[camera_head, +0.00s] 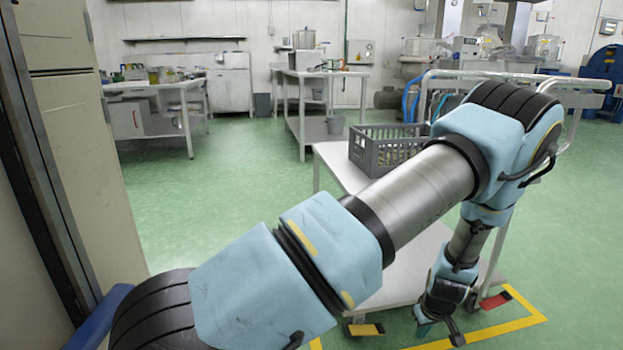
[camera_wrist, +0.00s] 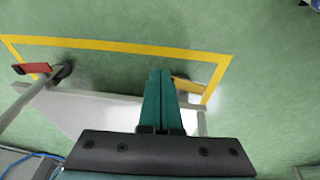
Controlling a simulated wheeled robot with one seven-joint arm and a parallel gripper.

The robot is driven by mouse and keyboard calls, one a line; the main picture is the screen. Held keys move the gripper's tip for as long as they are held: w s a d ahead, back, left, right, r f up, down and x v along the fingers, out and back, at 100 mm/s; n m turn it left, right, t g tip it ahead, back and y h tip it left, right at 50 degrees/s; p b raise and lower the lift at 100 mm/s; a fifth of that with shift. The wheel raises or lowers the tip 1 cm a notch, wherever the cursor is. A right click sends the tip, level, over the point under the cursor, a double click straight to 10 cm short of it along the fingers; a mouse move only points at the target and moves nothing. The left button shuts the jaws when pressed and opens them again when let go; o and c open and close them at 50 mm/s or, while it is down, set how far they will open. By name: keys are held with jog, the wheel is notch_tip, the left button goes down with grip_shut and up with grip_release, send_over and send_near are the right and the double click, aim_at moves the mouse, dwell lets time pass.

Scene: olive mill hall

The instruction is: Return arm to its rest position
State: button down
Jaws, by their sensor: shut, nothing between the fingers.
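My arm is blue and silver and reaches across the head view from the lower left to the right, then bends down. My gripper (camera_head: 424,328) is at its low end, in front of the trolley. In the wrist view its two green fingers (camera_wrist: 160,74) lie side by side, shut, with nothing between them. They point toward the green floor near a yellow line. The arm hides part of the trolley.
A grey trolley (camera_head: 340,166) with a white rail carries a grey crate (camera_head: 378,160). It stands within yellow floor lines (camera_head: 527,319). A beige cabinet (camera_head: 75,130) is close on the left. Tables (camera_head: 165,87) stand farther back. Green floor between is clear.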

jog(key=w+a+r+g, duration=0.1)
jog(key=w+a+r, duration=0.3)
jog(key=a+r, duration=1.2)
jog(key=s+a+r+m, duration=0.2)
jog(key=s+a+r, duration=0.4)
jog(key=a, duration=0.4)
jog(key=s+a+r+m, duration=0.1)
jog(key=s+a+r, duration=0.2)
jog(key=a+r, duration=0.55)
notch_tip(320, 180, up, 32)
jog(key=p, duration=3.2)
jog(key=shift+a+f+g, duration=0.2)
jog(key=shift+f+g, duration=0.05)
jog(key=shift+g, duration=0.05)
